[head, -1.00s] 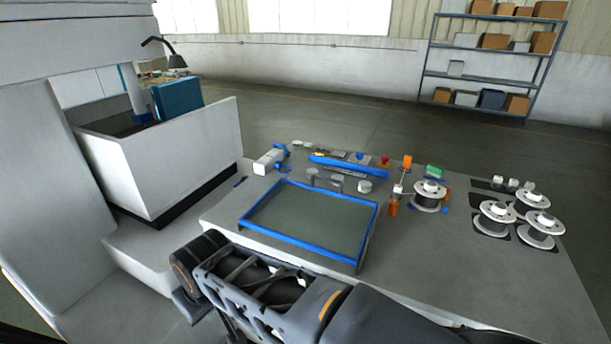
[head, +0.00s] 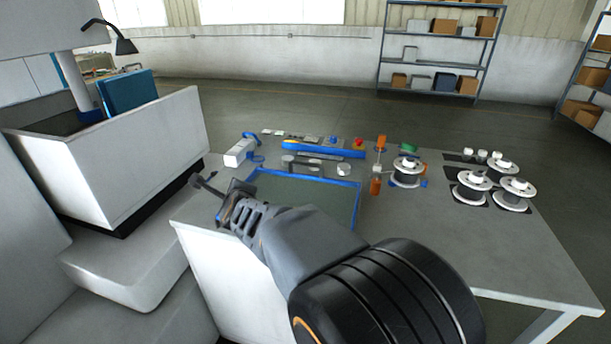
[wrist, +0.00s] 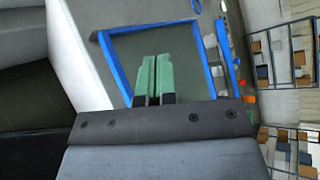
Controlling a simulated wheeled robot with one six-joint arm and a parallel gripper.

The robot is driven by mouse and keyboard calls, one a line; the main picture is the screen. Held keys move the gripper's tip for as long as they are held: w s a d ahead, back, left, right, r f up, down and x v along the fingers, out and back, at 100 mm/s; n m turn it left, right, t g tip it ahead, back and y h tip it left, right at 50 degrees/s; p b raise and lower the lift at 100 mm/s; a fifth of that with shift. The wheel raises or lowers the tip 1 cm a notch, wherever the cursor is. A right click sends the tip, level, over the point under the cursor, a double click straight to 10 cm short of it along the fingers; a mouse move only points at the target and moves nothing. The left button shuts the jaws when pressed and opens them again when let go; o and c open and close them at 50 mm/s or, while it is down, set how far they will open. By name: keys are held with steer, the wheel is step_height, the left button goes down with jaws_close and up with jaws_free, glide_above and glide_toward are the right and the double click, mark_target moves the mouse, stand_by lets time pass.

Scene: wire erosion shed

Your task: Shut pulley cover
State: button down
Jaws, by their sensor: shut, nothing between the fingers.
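My gripper (wrist: 155,60) has two green fingers, pressed together and empty. In the wrist view they point over the blue-rimmed tray (wrist: 110,60) on the grey table. In the head view my arm reaches over the tray's near left part, where the fingers are hard to make out. I cannot pick out the pulley cover with certainty. A white block with a blue ring (head: 239,153) stands at the table's back left. A white spool (head: 407,172) stands beside orange posts (head: 376,186) and a green piece (head: 408,148) right of the tray.
A white machine tank (head: 110,160) stands left of the table. Several white-rimmed spools (head: 513,194) crowd the table's right side. A blue bar (head: 322,150) and small tools lie behind the tray. The table's front right (head: 520,260) is clear. Shelves (head: 440,50) stand far behind.

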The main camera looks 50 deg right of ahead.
mark_target(307, 165)
steer(key=d+m+h, duration=0.1)
steer(key=d+m, duration=0.1)
steer(key=m, duration=0.1)
steer(key=d+m+h, duration=0.2)
steer(key=d+m, duration=0.1)
steer(key=s+d+f+m+g+h+b, duration=0.1)
steer(key=d+m, duration=0.2)
steer(key=shift+d+f+m+h, duration=0.1)
steer(key=shift+d+m+h, duration=0.05)
steer(key=shift+m+h, duration=0.25)
steer(key=s+d+m+g+h, duration=0.1)
steer(key=d+m, duration=0.1)
steer(key=m, duration=0.1)
steer(key=s+d+m+g+h, duration=0.1)
steer(key=d+m, duration=0.1)
steer(key=m, duration=0.1)
steer(key=s+d+f+m+g+h, duration=0.1)
steer(key=d+m, duration=0.1)
steer(key=m, duration=0.1)
steer(key=shift+s+d+g+h+b, duration=0.25)
steer(key=shift+d+g+h+b, duration=0.1)
steer(key=shift+g+h+b, duration=0.05)
steer(key=shift+m, duration=0.3)
steer(key=p+x, duration=0.2)
steer(key=x, duration=1)
steer(key=shift+s+d+r, duration=0.1)
steer(key=shift+s+r, duration=0.05)
steer(key=shift+s, duration=0.1)
steer(key=shift+x, duration=1)
